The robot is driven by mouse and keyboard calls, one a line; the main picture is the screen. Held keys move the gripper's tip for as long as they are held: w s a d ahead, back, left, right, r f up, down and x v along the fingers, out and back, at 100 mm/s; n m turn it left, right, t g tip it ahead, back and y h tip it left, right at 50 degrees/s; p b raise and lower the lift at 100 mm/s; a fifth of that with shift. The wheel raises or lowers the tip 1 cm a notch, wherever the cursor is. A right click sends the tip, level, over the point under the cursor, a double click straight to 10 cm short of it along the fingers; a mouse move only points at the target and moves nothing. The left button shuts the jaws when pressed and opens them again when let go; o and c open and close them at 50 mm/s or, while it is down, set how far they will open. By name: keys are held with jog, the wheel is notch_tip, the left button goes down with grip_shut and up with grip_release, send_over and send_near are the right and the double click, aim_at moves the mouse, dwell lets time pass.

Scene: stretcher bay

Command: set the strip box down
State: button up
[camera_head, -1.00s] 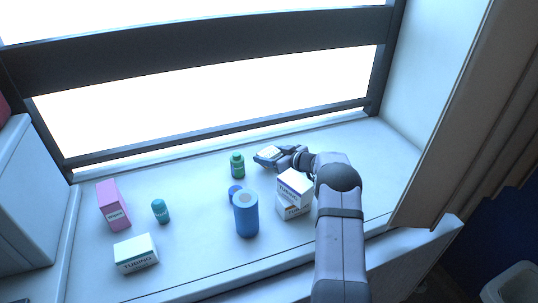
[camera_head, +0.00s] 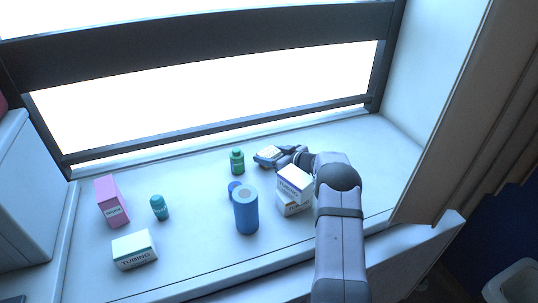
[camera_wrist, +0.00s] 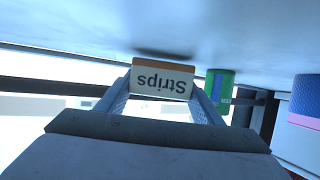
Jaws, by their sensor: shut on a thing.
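The strip box (camera_wrist: 161,80) is a small white box with an orange edge and the word "Strips", upside down in the wrist view. My gripper (camera_wrist: 160,95) is shut on it, one finger at each side. In the head view my gripper (camera_head: 279,156) is low over the back of the white sill, with the strip box (camera_head: 268,153) at its tip. In the wrist view a dark shadow lies on the surface close by the box. I cannot tell whether the box touches the sill.
A green bottle (camera_head: 237,162) stands just left of my gripper. Two stacked white boxes (camera_head: 294,184), a blue cylinder (camera_head: 246,210) and a blue round thing (camera_head: 234,188) are in front. A teal bottle (camera_head: 159,207), pink box (camera_head: 111,201) and tubing box (camera_head: 134,249) stand left. The back right sill (camera_head: 372,145) is clear.

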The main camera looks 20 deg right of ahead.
aim_at(269, 152)
jog(key=shift+f, duration=0.45)
jog(key=o, duration=1.1)
jog(key=shift+r, duration=0.1)
notch_tip(269, 152, up, 10)
jog(key=shift+f+b, duration=0.1)
jog(key=shift+b, duration=0.6)
